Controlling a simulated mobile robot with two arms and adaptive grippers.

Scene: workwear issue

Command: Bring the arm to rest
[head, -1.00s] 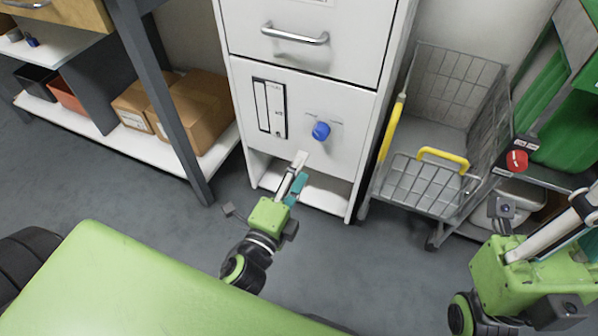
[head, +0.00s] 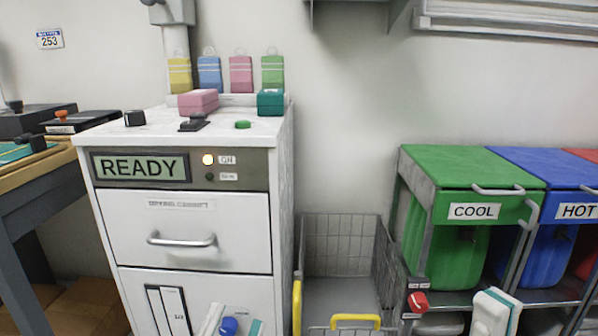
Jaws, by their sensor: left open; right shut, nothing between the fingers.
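My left gripper (head: 233,318) shows only its fingertips at the bottom edge. Its fingers are apart, one on each side of the blue knob (head: 229,326) on the white cabinet's (head: 240,205) lower front; I cannot tell whether they touch it. My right gripper (head: 497,310) is shut and empty at the bottom right, in front of the green bin's stand. The rest of both arms is out of the picture.
A wire basket trolley (head: 340,250) with yellow handles stands right of the cabinet. A red knob (head: 418,302) is near my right gripper. A green COOL bin (head: 450,235) and a blue HOT bin (head: 540,250) stand at right. A workbench (head: 50,180) is at left.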

